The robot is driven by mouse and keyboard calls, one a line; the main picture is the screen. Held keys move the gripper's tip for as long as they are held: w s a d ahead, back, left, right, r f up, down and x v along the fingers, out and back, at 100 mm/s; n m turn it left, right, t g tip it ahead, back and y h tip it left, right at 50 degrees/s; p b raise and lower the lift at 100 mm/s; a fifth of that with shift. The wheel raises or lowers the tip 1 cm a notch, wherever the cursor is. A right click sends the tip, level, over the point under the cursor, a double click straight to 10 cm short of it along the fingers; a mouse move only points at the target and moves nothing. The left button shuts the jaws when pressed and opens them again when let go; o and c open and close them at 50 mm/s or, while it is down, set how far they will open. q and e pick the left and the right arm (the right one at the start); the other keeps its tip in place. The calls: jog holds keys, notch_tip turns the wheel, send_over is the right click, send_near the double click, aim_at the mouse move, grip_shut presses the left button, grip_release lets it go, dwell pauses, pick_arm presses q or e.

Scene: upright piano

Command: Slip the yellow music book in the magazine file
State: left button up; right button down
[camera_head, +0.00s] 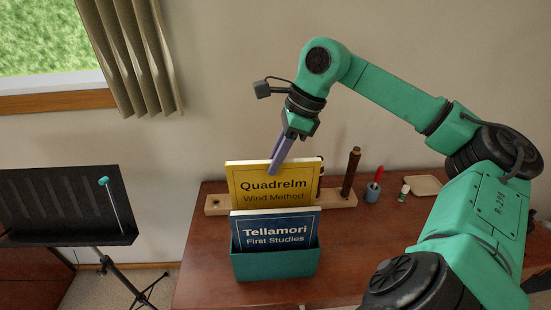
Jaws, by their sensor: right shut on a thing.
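The yellow music book (271,186), marked "Quadrelm Wind Method", is upright just behind the blue book and the file. My right gripper (277,168) reaches down from above and is shut on its top edge. The teal magazine file (276,266) stands on the brown wooden top and holds a blue book (275,231) marked "Tellamori First Studies". The yellow book's lower edge is hidden behind the blue book, so I cannot tell whether it is inside the file. My left gripper is not in view.
Behind the yellow book is a light wooden rack (218,204) with a dark upright piece (351,171). A black music stand (62,207) is at the left.

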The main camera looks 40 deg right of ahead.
aim_at(276, 191)
jog(key=shift+f+b, duration=4.5)
jog(key=shift+f, duration=0.25)
jog(key=c, duration=0.7)
grip_release()
jog(key=shift+c, duration=0.2)
jog(key=shift+r, duration=0.15)
jog(key=p+v, duration=0.3)
jog(key=v, duration=1.1)
jog(key=shift+s+r, duration=0.2)
